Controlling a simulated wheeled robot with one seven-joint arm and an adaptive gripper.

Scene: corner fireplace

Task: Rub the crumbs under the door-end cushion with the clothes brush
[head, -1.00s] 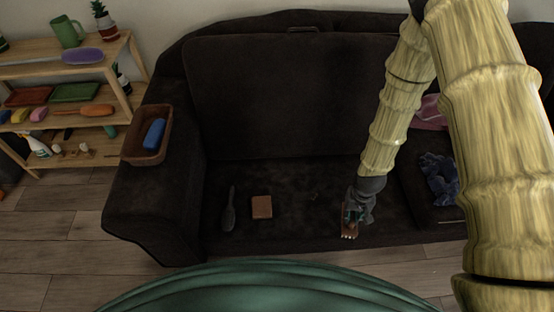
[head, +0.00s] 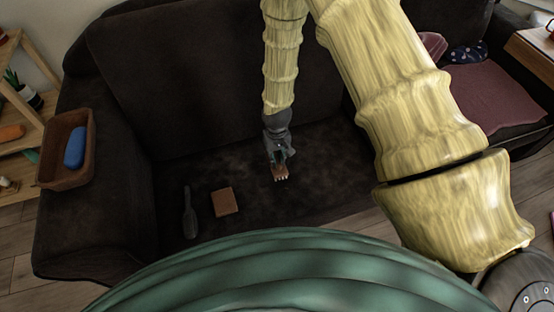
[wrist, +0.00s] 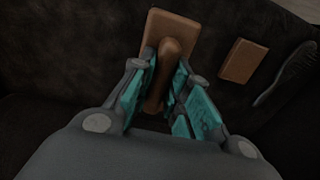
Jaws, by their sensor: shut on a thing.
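My gripper (head: 279,152) is shut on a brown wooden brush (head: 280,172) with pale bristles, likely the clothes brush. It is over the middle of the dark sofa seat (head: 325,150), bristles toward the front; I cannot tell if they touch it. In the wrist view the brush's flat tan block (wrist: 183,28) lies beyond the fingers (wrist: 160,95), its rounded handle between them. I cannot make out crumbs.
A brown square block (head: 224,202) and a dark paddle-shaped brush (head: 190,212) lie on the seat left of my gripper. A brown basket (head: 64,178) with a blue item (head: 75,147) stands on the left armrest. A wooden shelf (head: 30,45) is at far left.

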